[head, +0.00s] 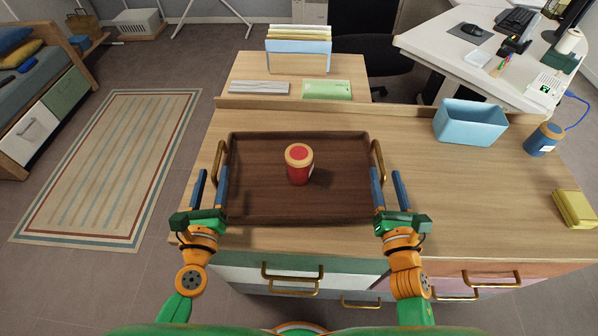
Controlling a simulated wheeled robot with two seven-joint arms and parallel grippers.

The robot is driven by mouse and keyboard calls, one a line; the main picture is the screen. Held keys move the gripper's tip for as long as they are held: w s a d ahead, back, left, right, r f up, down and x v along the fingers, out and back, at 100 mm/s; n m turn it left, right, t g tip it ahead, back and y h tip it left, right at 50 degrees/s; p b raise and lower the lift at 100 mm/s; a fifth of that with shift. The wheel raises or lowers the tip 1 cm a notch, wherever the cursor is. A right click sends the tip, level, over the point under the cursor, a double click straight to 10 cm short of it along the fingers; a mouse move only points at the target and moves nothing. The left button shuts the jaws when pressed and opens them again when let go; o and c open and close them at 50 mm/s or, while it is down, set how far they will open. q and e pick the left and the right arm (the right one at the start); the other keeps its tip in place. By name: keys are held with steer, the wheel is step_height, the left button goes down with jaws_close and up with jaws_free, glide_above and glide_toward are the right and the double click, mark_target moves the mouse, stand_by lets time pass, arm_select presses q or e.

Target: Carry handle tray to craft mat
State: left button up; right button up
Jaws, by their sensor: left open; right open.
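The handle tray (260,205) is dark brown wood and lies flat on the wooden desk. It has a brass handle on the left (218,160) and one on the right (378,158). A red jar with an orange and red lid (299,165) stands upright on it, near the middle. My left gripper (212,172) is open, its blue fingers on either side of the near part of the left handle. My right gripper (384,172) is open at the near end of the right handle. Contact is not clear. I cannot surely identify a craft mat.
A raised ledge (400,109) runs along the desk's back. A light blue bin (470,122), a blue jar (544,139) and a yellow box (574,209) sit to the right. A file holder (298,50) stands behind. Desk surface right of the tray is clear.

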mark_target(221, 143)
arm_select(q)
steer(key=w, duration=0.6)
steer(key=shift+w, duration=0.1)
arm_select(e)
steer(key=w, duration=0.6)
steer(key=shift+w, duration=0.15)
arm_select(q)
steer(key=c, duration=0.8)
arm_select(e)
steer(key=c, duration=0.8)
arm_select(q)
jaws_close()
arm_select(e)
jaws_close()
steer(key=shift+a, duration=0.15)
